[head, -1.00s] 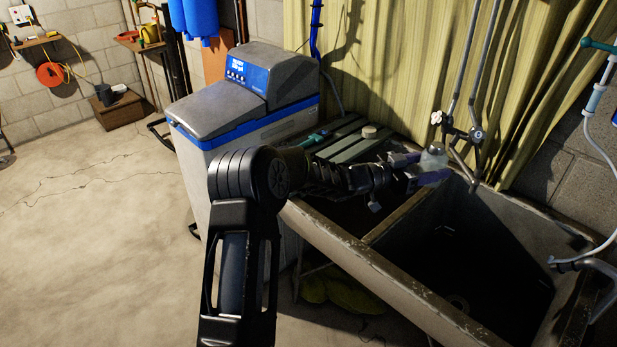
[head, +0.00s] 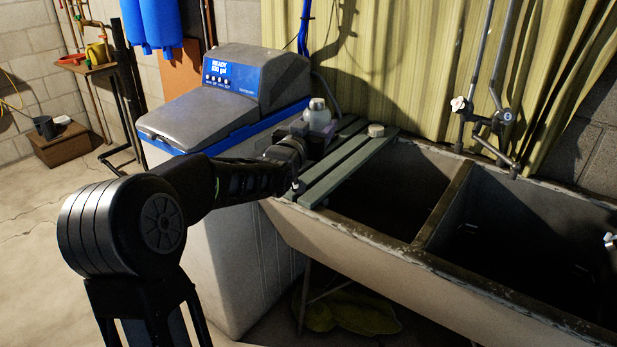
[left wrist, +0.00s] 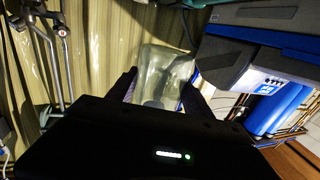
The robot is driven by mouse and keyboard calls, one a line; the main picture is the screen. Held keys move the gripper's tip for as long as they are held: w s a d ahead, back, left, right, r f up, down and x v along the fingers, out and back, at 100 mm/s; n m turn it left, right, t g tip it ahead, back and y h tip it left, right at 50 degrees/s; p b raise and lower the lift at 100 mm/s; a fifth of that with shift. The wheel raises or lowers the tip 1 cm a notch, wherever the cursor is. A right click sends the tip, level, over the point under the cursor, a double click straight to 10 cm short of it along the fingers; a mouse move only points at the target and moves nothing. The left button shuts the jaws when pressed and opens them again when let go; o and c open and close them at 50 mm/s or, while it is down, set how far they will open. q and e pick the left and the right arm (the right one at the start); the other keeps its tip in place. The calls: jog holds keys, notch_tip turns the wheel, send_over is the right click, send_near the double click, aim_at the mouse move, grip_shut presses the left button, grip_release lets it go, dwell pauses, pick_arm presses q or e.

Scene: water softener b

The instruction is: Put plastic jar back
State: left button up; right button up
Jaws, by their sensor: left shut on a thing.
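The plastic jar (head: 317,114) is pale and translucent with a light cap. It is upright in the head view, above the slatted grey-green rack at the left end of the sink. My left gripper (head: 314,131) is shut on the jar; the arm hides part of the fingers. In the left wrist view the jar (left wrist: 160,76) stands between the two dark fingers. Whether its base touches the rack cannot be told. My right gripper is not in view.
The rack (head: 352,165) carries a small round beige item (head: 376,130). The grey water softener (head: 232,95) with a blue display stands close left of the jar. The double stone sink (head: 440,215) lies to the right, with a faucet (head: 487,120) behind it.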

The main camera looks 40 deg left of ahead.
pick_arm(q)
jog(key=shift+d+f, duration=0.1)
jog(key=shift+d, duration=0.05)
jog(key=shift+f, duration=3.1)
jog(key=shift+f, duration=1.85)
jog(key=shift+f+b, duration=0.25)
jog(key=shift+b, duration=0.2)
jog(key=o, duration=1.6)
jog(key=shift+r, duration=0.1)
jog(key=shift+c, duration=0.2)
